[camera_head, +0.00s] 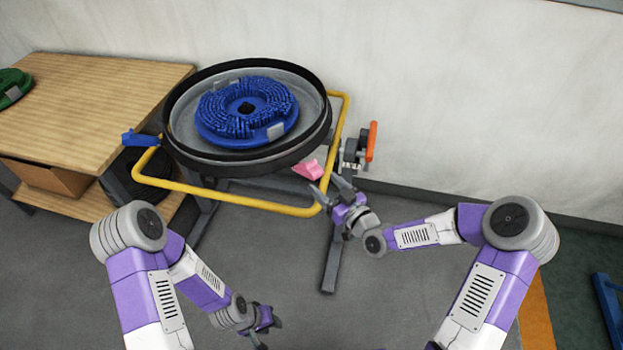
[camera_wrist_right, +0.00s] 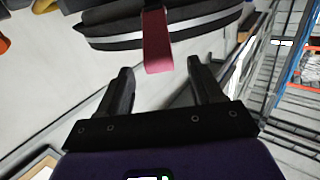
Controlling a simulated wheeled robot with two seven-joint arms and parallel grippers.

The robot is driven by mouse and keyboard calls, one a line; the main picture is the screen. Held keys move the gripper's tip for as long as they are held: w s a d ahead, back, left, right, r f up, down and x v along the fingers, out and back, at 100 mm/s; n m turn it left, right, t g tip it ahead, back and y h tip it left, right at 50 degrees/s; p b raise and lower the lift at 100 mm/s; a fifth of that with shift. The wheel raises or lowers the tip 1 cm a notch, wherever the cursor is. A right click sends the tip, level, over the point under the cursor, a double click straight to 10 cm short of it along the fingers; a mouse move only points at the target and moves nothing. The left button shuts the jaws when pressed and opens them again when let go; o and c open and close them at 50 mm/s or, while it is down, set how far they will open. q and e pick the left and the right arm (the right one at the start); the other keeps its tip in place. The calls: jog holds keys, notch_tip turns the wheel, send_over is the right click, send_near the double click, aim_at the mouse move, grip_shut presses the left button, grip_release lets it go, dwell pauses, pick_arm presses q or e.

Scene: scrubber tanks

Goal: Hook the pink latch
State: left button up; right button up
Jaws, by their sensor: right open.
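The pink latch (camera_head: 308,169) sits at the lower right edge of the round black-rimmed tank (camera_head: 180,150). In the right wrist view the pink latch (camera_wrist_right: 157,42) hangs down over the dark rim (camera_wrist_right: 205,30), ahead of my fingers. My right gripper (camera_head: 331,192) is open and empty, just below and right of the latch, and apart from it. Its two dark fingers (camera_wrist_right: 157,88) show in the wrist view with the latch beyond the gap between them. My left gripper (camera_head: 268,330) is low over the floor, far from the latch; its jaws are too small to judge.
A blue brush disc (camera_head: 222,119) lies in the tank. A yellow tube frame (camera_head: 240,201) surrounds the stand, with a blue latch (camera_head: 140,138) at left. An orange-handled part (camera_head: 372,141) stands at right by the wall. A wooden table (camera_head: 85,100) is at left. Floor in front is clear.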

aim_at(313, 170)
jog(key=shift+w+a+r, duration=0.1)
jog(key=shift+w+r, duration=0.15)
jog(key=shift+w, duration=0.1)
jog(key=b+x, duration=0.1)
jog(key=x, duration=0.6)
jog(key=shift+r, duration=0.15)
grip_shut()
